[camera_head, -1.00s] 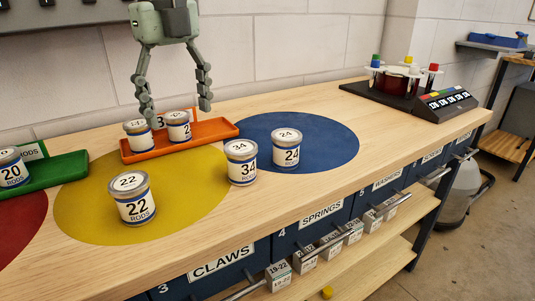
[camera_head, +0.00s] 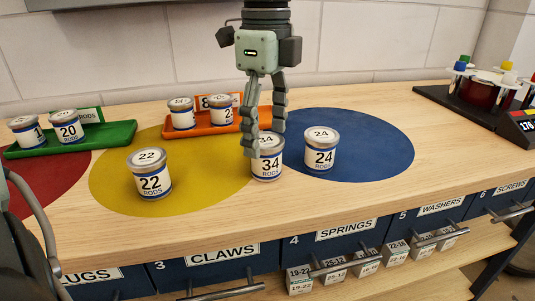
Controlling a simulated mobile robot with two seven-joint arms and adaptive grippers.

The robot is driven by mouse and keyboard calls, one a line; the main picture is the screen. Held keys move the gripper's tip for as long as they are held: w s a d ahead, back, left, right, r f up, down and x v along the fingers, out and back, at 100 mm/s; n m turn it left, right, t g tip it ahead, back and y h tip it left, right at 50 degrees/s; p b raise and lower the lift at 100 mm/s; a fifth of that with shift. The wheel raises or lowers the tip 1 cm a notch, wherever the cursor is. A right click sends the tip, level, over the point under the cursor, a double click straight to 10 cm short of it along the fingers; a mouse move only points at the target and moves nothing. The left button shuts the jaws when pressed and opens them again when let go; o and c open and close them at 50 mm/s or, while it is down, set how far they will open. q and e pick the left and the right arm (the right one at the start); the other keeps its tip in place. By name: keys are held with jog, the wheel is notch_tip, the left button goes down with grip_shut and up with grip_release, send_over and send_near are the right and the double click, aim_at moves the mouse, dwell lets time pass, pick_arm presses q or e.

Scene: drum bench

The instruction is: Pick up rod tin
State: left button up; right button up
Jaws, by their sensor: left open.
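Several white rod tins with grey lids and blue bands stand upright on the bench. Tin 22 (camera_head: 150,181) is on the yellow circle, tin 34 (camera_head: 267,167) is between the yellow and blue circles, and tin 24 (camera_head: 320,157) is on the blue circle. My left gripper (camera_head: 264,141) is open and points down at tin 34. One finger overlaps the left of its lid and the other is at its back right. I cannot tell if they touch it. My right gripper is not in view.
An orange tray (camera_head: 213,130) behind holds two tins. A green tray (camera_head: 105,136) at left holds two more. A dark stand with coloured caps (camera_head: 487,85) is at the right. Drawers with handles (camera_head: 345,263) line the bench front.

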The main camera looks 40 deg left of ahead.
aim_at(266, 139)
pick_arm(q)
notch_tip(266, 139, down, 3)
jog(key=shift+w+a+r, duration=0.1)
jog(key=shift+f, duration=0.45)
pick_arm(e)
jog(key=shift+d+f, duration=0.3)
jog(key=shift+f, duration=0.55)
pick_arm(q)
jog(key=c, duration=1.2)
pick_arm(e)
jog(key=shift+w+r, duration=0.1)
pick_arm(q)
jog(key=shift+c, duration=0.4)
